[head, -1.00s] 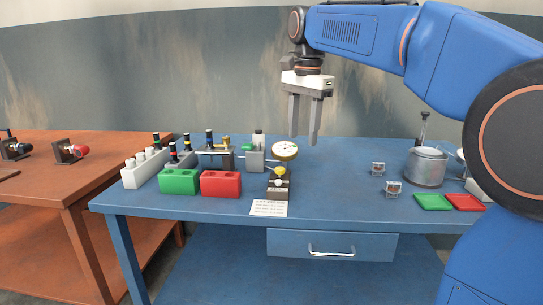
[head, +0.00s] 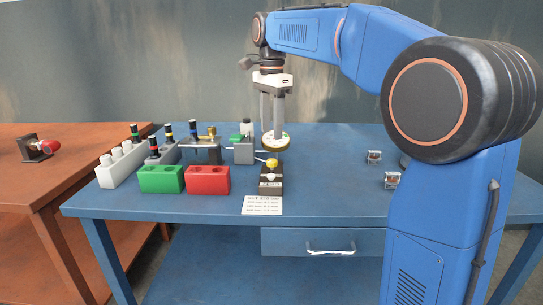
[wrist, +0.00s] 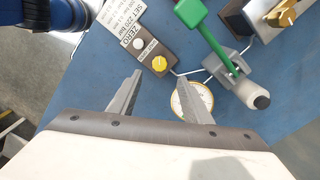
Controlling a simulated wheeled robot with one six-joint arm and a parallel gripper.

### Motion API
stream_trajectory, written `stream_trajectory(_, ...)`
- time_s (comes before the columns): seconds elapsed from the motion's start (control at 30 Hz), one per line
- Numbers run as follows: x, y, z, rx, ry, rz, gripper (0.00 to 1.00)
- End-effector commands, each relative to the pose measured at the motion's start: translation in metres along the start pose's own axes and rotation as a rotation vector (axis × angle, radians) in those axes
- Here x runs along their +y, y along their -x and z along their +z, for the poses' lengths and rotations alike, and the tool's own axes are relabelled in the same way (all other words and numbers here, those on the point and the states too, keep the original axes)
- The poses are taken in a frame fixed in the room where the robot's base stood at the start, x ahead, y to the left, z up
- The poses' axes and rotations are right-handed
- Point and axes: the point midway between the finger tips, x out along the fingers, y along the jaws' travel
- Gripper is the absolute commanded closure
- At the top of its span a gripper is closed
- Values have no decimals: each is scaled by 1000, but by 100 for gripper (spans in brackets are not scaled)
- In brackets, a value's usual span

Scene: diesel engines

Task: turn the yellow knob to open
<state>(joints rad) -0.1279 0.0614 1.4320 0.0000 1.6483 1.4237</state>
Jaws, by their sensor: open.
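The yellow knob (head: 272,163) sits on top of a small dark box (head: 270,183) labelled ZERO, near the front middle of the blue table. It also shows in the wrist view (wrist: 159,64), beside a white button (wrist: 138,43). My gripper (head: 272,130) points down with its fingers apart and empty. In the head view its fingers overlap the round dial gauge (head: 276,142), just behind the knob. In the wrist view the knob lies between and just beyond the fingertips (wrist: 160,77), apart from them. The right finger partly covers the gauge (wrist: 190,103).
A grey valve block with a green lever (wrist: 213,40) stands left of the gauge in the head view. Green (head: 161,180) and red (head: 208,181) blocks stand further left. Two small metal parts (head: 391,180) lie right. A label card (head: 262,205) lies in front.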

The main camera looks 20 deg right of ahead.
Motion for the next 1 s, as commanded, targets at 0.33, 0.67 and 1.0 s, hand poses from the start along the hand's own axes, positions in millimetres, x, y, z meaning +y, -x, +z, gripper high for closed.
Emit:
stream_trajectory(0.33,1,-61,0,0,0,2,55)
stream_trajectory(0.67,1,-93,0,0,1,0,55)
stream_trajectory(1.0,0,-96,0,0,1,0,55)
